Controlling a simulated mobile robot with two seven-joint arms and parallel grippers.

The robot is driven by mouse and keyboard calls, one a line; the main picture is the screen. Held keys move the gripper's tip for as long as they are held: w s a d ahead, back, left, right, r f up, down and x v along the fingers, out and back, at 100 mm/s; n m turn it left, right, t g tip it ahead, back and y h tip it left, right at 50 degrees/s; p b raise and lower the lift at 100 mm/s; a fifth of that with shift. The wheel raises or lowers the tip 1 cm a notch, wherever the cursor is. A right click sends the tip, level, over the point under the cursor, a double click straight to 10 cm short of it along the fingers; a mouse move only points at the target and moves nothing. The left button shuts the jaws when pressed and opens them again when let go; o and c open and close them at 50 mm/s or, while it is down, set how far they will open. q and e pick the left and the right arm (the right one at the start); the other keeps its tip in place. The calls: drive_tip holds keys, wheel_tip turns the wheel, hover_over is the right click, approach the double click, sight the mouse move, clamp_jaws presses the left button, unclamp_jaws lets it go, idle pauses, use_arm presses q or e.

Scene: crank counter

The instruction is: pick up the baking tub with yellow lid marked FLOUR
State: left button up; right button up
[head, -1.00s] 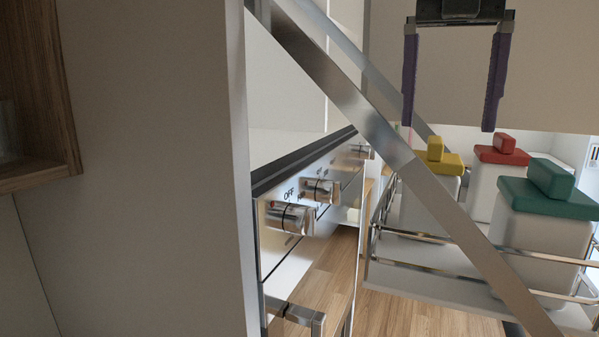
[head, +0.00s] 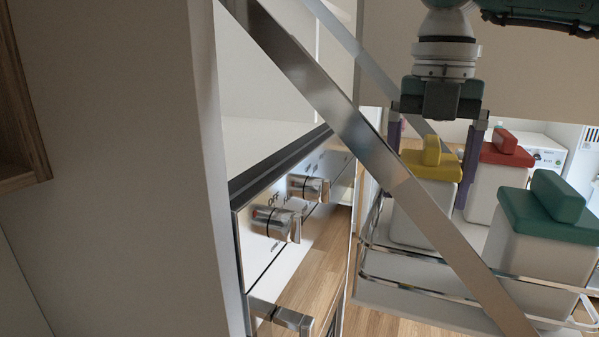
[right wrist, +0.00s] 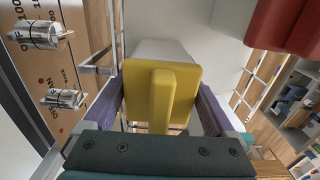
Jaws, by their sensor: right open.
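The white tub with the yellow lid (head: 430,168) stands upright on a railed shelf (head: 432,287), behind a slanting metal bar in the head view. No FLOUR marking is readable. My right gripper (head: 431,165) reaches down from above, open, with one purple finger on each side of the tub. In the right wrist view the yellow lid (right wrist: 178,90) lies between the fingers of the right gripper (right wrist: 158,100), its raised handle in the middle. I cannot tell whether either finger touches the tub. My left gripper is not in view.
A tub with a red lid (head: 503,153) stands close behind on the right, near the right finger. A tub with a teal lid (head: 550,212) stands front right. The slanting metal bar (head: 385,165) crosses in front. An oven with knobs (head: 275,224) is at left.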

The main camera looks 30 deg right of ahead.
drive_tip(key=shift+f, duration=0.15)
drive_tip(key=c, duration=1.3)
